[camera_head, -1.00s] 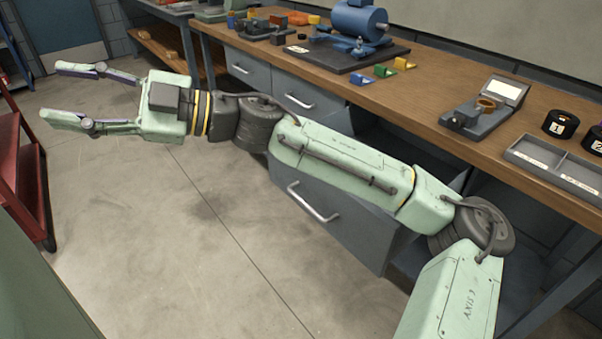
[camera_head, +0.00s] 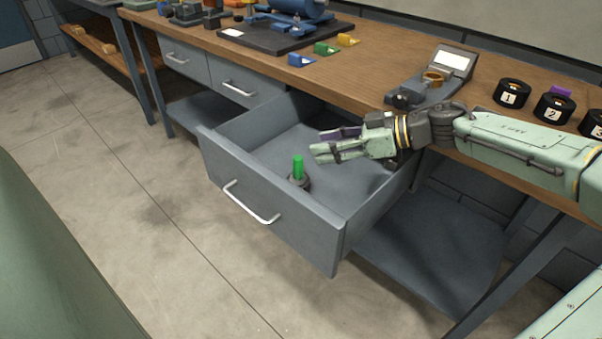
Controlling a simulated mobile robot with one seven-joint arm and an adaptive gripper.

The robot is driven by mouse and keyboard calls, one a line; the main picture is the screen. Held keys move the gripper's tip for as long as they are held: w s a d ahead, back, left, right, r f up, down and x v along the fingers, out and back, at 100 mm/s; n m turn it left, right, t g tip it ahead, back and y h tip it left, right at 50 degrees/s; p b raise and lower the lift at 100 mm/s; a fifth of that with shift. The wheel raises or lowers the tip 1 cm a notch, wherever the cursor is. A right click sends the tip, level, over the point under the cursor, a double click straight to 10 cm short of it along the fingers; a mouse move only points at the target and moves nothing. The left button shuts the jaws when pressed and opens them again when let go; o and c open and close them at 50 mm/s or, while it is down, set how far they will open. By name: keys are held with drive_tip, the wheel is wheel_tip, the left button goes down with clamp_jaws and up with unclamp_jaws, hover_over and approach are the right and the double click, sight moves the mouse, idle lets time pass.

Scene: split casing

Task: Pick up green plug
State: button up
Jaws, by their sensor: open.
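A green plug (camera_head: 298,167) stands upright in a dark round base (camera_head: 299,182) inside an open grey drawer (camera_head: 263,236), near its front wall. My gripper (camera_head: 318,146) is open and empty. It reaches in from the right over the drawer, with its fingers pointing left. In the picture, the fingertips are just right of and above the plug's top, apart from it. I cannot tell the exact height of the fingers above the drawer floor.
The wooden workbench (camera_head: 375,90) runs behind the drawer. On it are blue (camera_head: 301,60), green (camera_head: 327,48) and yellow (camera_head: 348,40) small blocks, a grey device with a screen (camera_head: 440,78) and black numbered rings (camera_head: 511,93). The drawer's raised walls surround the plug.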

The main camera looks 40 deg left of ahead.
sight(297, 157)
drive_tip(key=shift+s+a+f+p, duration=0.15)
drive_tip(key=shift+s+a+f, duration=0.3)
drive_tip(key=shift+a+f, duration=0.65)
drive_tip(key=shift+s+a+f+p, duration=0.15)
drive_tip(key=shift+s+a+f, duration=0.3)
drive_tip(key=shift+a+f, duration=0.6)
drive_tip(key=shift+s+a+f+p, duration=0.15)
drive_tip(key=shift+s+a+f, duration=0.3)
drive_tip(key=shift+a+f, duration=0.65)
clamp_jaws()
drive_tip(key=shift+r, duration=0.1)
